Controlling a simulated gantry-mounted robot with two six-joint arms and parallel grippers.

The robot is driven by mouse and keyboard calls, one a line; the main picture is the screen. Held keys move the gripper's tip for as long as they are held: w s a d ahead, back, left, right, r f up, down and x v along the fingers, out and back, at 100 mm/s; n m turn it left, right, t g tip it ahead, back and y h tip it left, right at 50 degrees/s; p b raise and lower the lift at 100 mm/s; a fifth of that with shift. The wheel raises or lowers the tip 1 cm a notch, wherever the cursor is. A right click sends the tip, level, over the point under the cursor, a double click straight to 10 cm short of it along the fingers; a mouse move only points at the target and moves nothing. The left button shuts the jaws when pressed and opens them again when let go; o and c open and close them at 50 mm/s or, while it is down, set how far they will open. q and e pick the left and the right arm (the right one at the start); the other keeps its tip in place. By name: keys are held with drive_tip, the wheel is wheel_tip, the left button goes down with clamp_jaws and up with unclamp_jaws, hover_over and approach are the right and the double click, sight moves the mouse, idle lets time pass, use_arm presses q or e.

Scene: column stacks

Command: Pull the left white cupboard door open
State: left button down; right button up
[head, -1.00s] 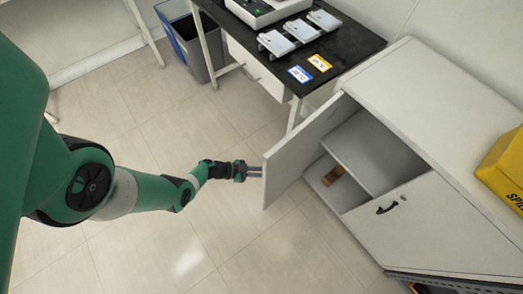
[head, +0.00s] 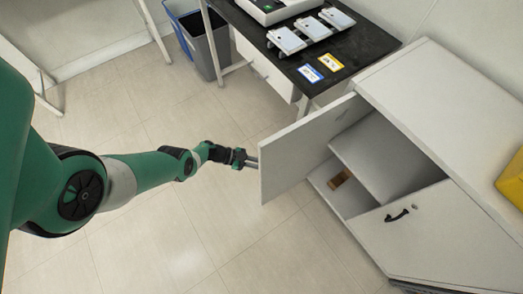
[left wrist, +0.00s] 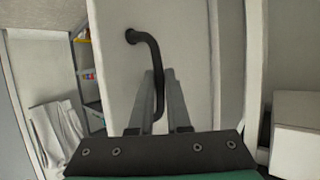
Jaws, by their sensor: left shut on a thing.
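The left white cupboard door (head: 305,145) stands part open, swung out from the white cupboard (head: 440,120). My left gripper (head: 251,162) is at the outer face of the door. In the left wrist view my left gripper (left wrist: 160,103) has its fingers around the dark bar handle (left wrist: 156,62) of the door and is shut on it. The handle is hidden behind the door in the head view. The right door (head: 415,225) is closed, with a black handle (head: 397,215). Inside the open side a shelf (head: 375,150) and a small brown object (head: 340,178) show. My right gripper is not in view.
A black-topped table (head: 350,50) with white devices (head: 287,40) and blue and yellow cards stands behind the door. A grey bin (head: 207,45) is beyond it. A yellow object (head: 512,180) sits on the cupboard top. The tiled floor (head: 210,230) left of the door is clear.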

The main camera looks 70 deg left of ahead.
use_arm(q)
drive_tip(key=c, duration=0.9)
unclamp_jaws()
drive_tip(key=shift+w, duration=0.2)
drive_tip(key=shift+s+r, duration=0.1)
drive_tip(key=shift+s, duration=0.05)
drive_tip(key=p+v, duration=0.3)
drive_tip(key=v, duration=0.8)
drive_tip(key=shift+s+p, duration=0.2)
drive_tip(key=shift+p, duration=0.2)
drive_tip(key=shift+a, duration=0.15)
